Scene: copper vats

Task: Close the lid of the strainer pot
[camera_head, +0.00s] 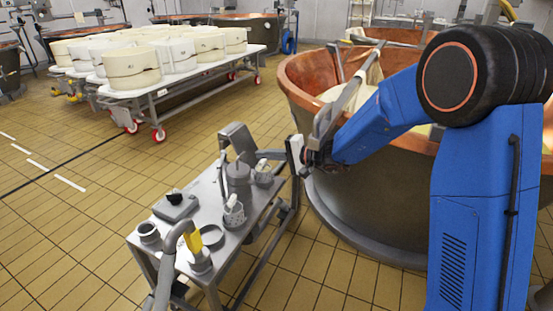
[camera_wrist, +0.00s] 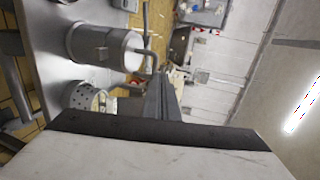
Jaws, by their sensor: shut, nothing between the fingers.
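A small light pot with a perforated wall (camera_wrist: 82,97), which looks like the strainer pot, stands on the steel table in the wrist view, partly seen. In the head view a small pot (camera_head: 264,178) at the table's far right edge seems to be the same one. Its lid is too small to make out clearly, so I cannot tell its angle.
A tall grey canister (camera_head: 238,184) stands beside the pot. Another perforated cup (camera_head: 234,214), a scale (camera_head: 175,207) and a grey cup (camera_head: 148,233) share the steel table (camera_head: 213,191). A large copper vat (camera_head: 330,185) stands right of the table.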

